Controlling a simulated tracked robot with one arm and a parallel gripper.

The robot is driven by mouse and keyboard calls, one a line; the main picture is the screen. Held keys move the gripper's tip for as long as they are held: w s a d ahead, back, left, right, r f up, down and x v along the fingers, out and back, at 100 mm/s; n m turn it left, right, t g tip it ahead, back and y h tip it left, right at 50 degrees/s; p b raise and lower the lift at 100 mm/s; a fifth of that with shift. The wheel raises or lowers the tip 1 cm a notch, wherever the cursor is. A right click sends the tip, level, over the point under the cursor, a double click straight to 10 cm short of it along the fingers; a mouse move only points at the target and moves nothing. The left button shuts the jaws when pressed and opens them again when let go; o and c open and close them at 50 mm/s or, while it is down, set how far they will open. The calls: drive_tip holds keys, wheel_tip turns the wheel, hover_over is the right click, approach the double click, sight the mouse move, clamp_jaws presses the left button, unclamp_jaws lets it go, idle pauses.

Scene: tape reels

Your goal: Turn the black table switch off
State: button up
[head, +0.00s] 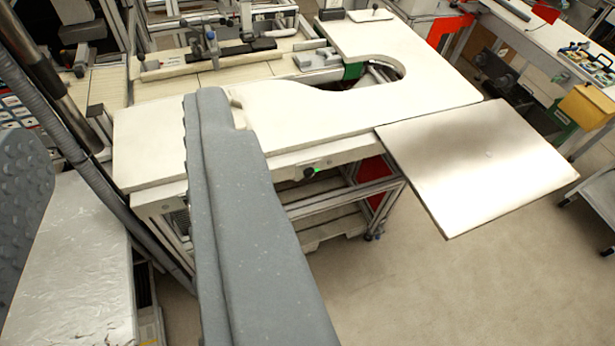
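The black table switch (309,173) is a small dark knob with a green spot. It sits on the front side of the white worktable (290,110), just below the tabletop edge. Its setting is too small to tell. My long grey arm link runs up the middle of the view, to the left of the switch, and covers part of the table's front. I cannot make out my gripper or its fingers.
A metal plate (475,165) juts out from the table's right side. A silvery covered surface (70,270) is at lower left. A yellow box (585,106) is at far right. Bare floor (450,290) lies in front of the table.

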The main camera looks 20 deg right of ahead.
drive_tip(key=shift+o, duration=0.3)
drive_tip(key=shift+o, duration=1.2)
drive_tip(key=shift+w, duration=0.2)
drive_tip(key=w+d+f+m+h+b, duration=0.1)
drive_tip(key=w+d+f, duration=0.4)
drive_tip(key=w+f, duration=0.25)
drive_tip(key=w+d+f+m+b, duration=0.1)
drive_tip(key=w+d+f, duration=0.5)
drive_tip(key=f, duration=0.3)
drive_tip(key=w+d+f+m+h+b, duration=0.1)
drive_tip(key=w+d+f+b, duration=0.1)
drive_tip(key=w+d+f, duration=0.45)
drive_tip(key=w+d+f+t+b, duration=0.1)
drive_tip(key=w+d+f, duration=0.1)
drive_tip(key=f, duration=0.8)
drive_tip(key=w+d+f+b, duration=0.1)
drive_tip(key=w+d+f, duration=0.1)
drive_tip(key=f, duration=0.8)
drive_tip(key=m+t+y+b, duration=0.2)
drive_tip(key=m+y+b, duration=0.1)
drive_tip(key=m, duration=0.1)
approach(310, 174)
drive_tip(key=w, duration=0.8)
drive_tip(key=shift+a+f, duration=0.25)
drive_tip(key=shift+f, duration=0.2)
drive_tip(key=shift+s, duration=0.1)
drive_tip(key=c, duration=1)
